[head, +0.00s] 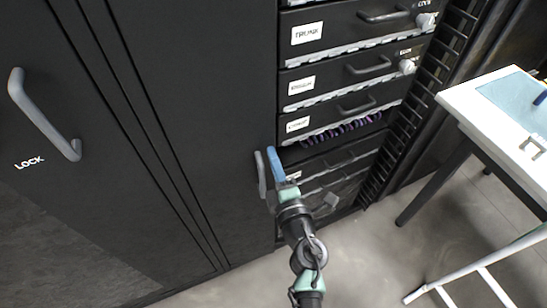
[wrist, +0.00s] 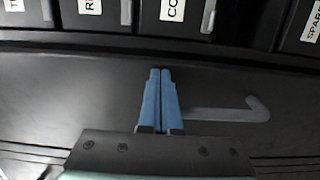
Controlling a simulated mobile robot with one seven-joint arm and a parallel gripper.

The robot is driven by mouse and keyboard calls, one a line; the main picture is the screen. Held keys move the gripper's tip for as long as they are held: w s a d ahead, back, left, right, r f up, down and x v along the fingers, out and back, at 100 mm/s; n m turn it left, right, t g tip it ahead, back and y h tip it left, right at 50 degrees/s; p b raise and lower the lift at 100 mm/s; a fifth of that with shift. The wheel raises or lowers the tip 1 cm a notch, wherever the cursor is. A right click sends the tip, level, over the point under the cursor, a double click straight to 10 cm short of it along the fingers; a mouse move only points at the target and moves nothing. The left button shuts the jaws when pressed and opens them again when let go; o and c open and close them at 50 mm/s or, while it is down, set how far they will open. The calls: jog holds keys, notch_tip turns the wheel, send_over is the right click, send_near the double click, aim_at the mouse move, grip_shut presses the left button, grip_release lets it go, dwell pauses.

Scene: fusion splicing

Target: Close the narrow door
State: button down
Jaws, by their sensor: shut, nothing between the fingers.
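The narrow door (head: 195,90) is the dark panel in the middle of the head view, left of the drawer rack. Its grey bar handle (head: 261,174) is near its right edge. My gripper (head: 273,158) has blue fingers and is just right of that handle. In the wrist view the shut, empty fingers (wrist: 160,74) point at the dark door face (wrist: 90,85), with the grey handle (wrist: 235,112) right beside them. I cannot tell whether the fingers touch the door or handle. The rack drawers show uncovered beside the door.
A wider dark door (head: 60,120) with a grey handle (head: 40,115) and "LOCK" lettering stands at left. Labelled drawers (head: 335,75) fill the rack. A white table (head: 500,110) and a white metal frame (head: 470,272) stand at right. Grey floor (head: 385,250) is clear between.

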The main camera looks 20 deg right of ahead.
jog(key=w, duration=0.3)
jog(key=shift+w+d+r, duration=0.2)
jog(key=shift+w+d, duration=0.05)
jog(key=shift+d, duration=0.1)
dwell(0.3)
